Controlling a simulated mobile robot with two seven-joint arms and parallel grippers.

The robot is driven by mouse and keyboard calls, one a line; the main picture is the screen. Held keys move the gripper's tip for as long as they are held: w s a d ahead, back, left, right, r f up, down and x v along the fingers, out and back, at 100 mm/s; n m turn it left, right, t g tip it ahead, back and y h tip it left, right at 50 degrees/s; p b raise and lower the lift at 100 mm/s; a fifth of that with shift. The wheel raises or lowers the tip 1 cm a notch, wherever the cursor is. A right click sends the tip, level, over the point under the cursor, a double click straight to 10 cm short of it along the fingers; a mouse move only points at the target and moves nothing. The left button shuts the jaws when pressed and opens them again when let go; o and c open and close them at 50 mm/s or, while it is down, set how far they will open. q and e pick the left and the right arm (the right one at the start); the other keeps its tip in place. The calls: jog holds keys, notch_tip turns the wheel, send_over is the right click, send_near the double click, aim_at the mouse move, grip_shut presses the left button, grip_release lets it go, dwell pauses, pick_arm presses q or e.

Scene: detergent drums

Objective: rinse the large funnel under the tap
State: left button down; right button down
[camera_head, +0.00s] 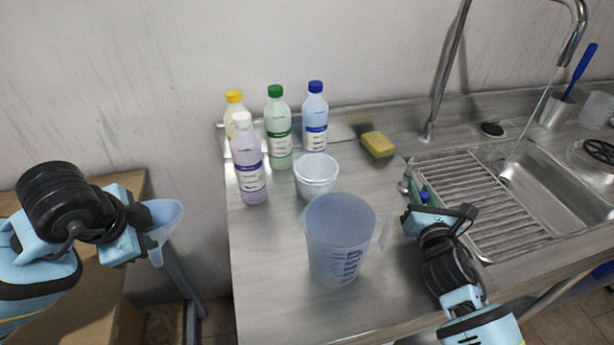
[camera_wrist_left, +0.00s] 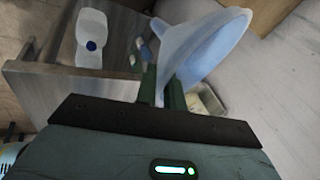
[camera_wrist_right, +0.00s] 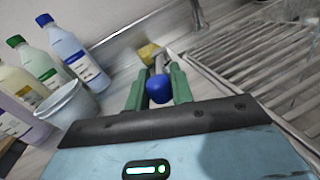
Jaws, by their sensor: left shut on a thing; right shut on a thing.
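The large funnel (camera_head: 161,222) is pale translucent blue. My left gripper (camera_head: 147,232) is shut on it, out to the left of the counter; the funnel also shows in the left wrist view (camera_wrist_left: 203,45), its wide mouth tilted up to the right. My right gripper (camera_head: 417,196) is shut on a small metal tap lever with a blue knob (camera_wrist_right: 158,88), at the sink's left edge. The tap (camera_head: 449,65) curves up over the sink (camera_head: 560,195), and a thin stream of water (camera_head: 526,125) falls from its spout into the basin.
A clear measuring jug (camera_head: 338,240) stands near the counter's front, with a white tub (camera_head: 316,172) behind it. Several bottles (camera_head: 278,130) and a yellow sponge (camera_head: 377,144) stand at the back. A ribbed drainboard (camera_head: 470,190) lies left of the basin.

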jog(key=shift+s+f, duration=0.1)
jog(key=shift+f, duration=0.2)
jog(key=c, duration=1.5)
grip_release()
jog(key=shift+r, duration=0.15)
jog(key=s, duration=0.8)
jog(key=s+d, duration=0.1)
jog(key=s, duration=0.3)
